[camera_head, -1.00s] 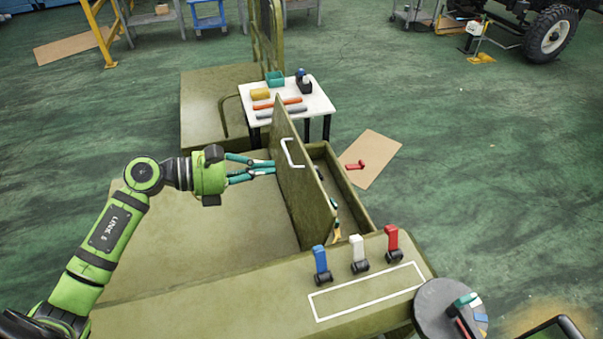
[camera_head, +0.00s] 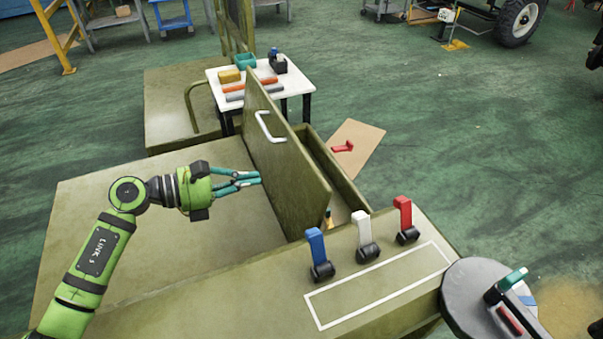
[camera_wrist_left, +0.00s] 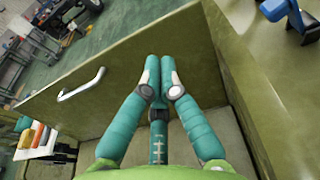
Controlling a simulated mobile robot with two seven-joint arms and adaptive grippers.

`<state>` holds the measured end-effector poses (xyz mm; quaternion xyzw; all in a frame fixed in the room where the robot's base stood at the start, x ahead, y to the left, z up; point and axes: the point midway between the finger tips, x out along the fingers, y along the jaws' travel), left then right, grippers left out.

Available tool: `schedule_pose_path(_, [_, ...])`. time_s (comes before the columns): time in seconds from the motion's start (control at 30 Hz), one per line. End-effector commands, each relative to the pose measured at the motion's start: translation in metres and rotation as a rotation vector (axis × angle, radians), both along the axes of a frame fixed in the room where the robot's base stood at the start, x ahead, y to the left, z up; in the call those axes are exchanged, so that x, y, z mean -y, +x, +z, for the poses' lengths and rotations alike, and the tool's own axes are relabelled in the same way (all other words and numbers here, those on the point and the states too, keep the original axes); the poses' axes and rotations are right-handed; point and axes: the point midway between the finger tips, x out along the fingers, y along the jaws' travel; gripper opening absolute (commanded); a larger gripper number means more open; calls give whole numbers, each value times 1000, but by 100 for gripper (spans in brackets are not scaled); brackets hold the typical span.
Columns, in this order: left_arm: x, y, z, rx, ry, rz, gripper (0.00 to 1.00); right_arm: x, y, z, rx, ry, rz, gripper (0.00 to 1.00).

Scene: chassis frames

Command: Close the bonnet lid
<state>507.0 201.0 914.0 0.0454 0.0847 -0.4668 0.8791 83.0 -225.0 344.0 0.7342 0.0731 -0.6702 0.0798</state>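The bonnet lid (camera_head: 292,172) is a flat olive panel with a white handle (camera_head: 268,127). It stands up steeply beside the open compartment (camera_head: 339,172) to its right, hiding part of the inside. My left gripper (camera_head: 259,178) is at the lid's left face, below the handle, with its teal fingers together and nothing seen between them. In the left wrist view the fingertips (camera_wrist_left: 160,65) are against or very near the lid (camera_wrist_left: 120,85), to the right of the handle (camera_wrist_left: 82,86). I cannot tell whether they touch.
Blue (camera_head: 317,248), white (camera_head: 364,233) and red (camera_head: 403,216) levers stand on the near olive panel. A white table (camera_head: 290,84) with tools is behind the lid. A grey round stand (camera_head: 470,300) is at lower right. Open floor lies to the right.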

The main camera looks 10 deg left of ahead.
Motion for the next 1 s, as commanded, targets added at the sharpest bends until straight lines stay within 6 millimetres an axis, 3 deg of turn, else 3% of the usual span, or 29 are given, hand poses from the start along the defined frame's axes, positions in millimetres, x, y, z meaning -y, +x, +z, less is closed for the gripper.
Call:
schedule_pose_path(0.3, [57, 38, -8, 0, -6, 0, 0, -1, 2, 23, 4, 1, -2, 60])
schedule_pose_path(0.5, [85, 56, -16, -1, -3, -2, 0, -3, 2, 32, 4, 4, -3, 60])
schedule_pose_path(0.7, [97, 65, -21, 0, 0, -1, 0, -5, 2, 35, 4, 6, -3, 60])
schedule_pose_path(1.0, [98, 66, -23, 0, 1, 0, 0, -5, 2, 35, 3, 6, -3, 60])
